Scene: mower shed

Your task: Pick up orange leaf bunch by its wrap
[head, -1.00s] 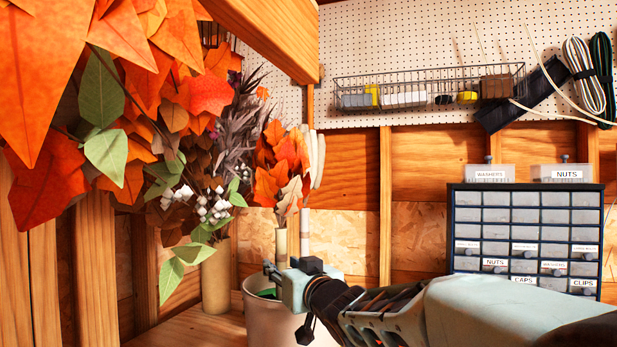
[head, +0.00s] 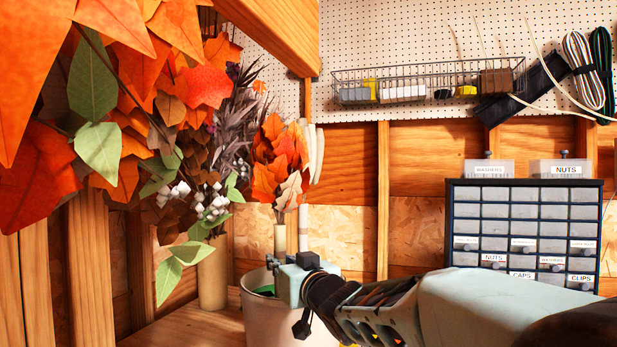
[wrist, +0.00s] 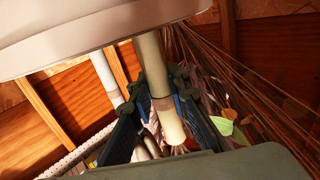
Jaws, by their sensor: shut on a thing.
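The orange leaf bunch (head: 280,165) stands nearly upright in the head view, left of centre, its orange and tan leaves above a pale tan wrap (head: 281,238). My gripper (head: 279,264) is at the lower part of this wrap, just above the rim of a pale bucket. In the wrist view the tan wrap (wrist: 151,62) runs between the two dark fingers of my gripper (wrist: 160,92), which are shut on it. The wrap's lower end is hidden in the head view by my gripper and the bucket.
The pale bucket (head: 262,318) stands right below my gripper. Large orange foliage (head: 120,90) hangs close at the left, and a tan vase (head: 212,275) with dried stems stands left of the bucket. A drawer cabinet (head: 522,215) is at the right, below a wire basket (head: 430,88).

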